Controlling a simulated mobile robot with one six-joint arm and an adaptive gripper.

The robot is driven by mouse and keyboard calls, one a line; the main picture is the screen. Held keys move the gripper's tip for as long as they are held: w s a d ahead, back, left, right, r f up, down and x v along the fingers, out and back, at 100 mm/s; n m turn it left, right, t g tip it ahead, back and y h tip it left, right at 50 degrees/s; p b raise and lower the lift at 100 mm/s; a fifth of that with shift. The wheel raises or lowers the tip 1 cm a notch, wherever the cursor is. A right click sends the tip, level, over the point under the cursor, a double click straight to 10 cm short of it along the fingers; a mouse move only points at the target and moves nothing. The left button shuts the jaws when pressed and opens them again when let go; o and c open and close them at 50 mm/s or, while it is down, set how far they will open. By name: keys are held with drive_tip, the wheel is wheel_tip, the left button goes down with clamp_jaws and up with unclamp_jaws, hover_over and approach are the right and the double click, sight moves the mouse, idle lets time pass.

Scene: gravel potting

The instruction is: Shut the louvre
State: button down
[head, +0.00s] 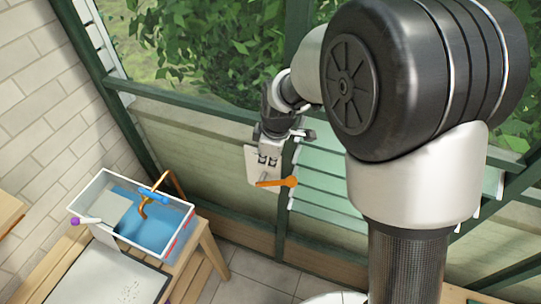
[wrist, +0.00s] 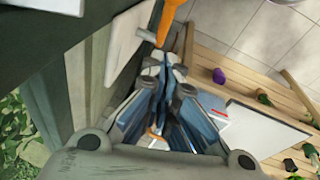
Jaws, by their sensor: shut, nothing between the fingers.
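The louvre (head: 328,184) is a stack of pale green glass slats in the dark green window frame, partly hidden by my arm. Gaps between its slats are hard to judge. Left of it a white plate (head: 252,163) carries an orange lever (head: 278,183), which lies about level with its thick end to the right. The lever also shows at the top of the wrist view (wrist: 169,20), beside the plate (wrist: 104,45). My gripper (wrist: 165,66) is shut and empty, close to the lever and just above it in the head view (head: 268,158). I cannot tell whether they touch.
A wooden bench (head: 208,250) stands at the lower left with a white-walled bin (head: 88,186) of blue content and a white board (head: 108,280). A dark green post (head: 284,215) stands between plate and louvre. The tiled floor (head: 262,268) below is clear.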

hover_over(272, 182)
drive_tip(key=s+a, duration=0.1)
drive_tip(key=a, duration=0.1)
drive_tip(key=s+d+x, duration=0.1)
drive_tip(key=x, duration=0.5)
drive_tip(key=shift+d+f+b, duration=0.5)
drive_tip(key=shift+d+f, duration=0.7)
drive_tip(key=shift+f, duration=0.05)
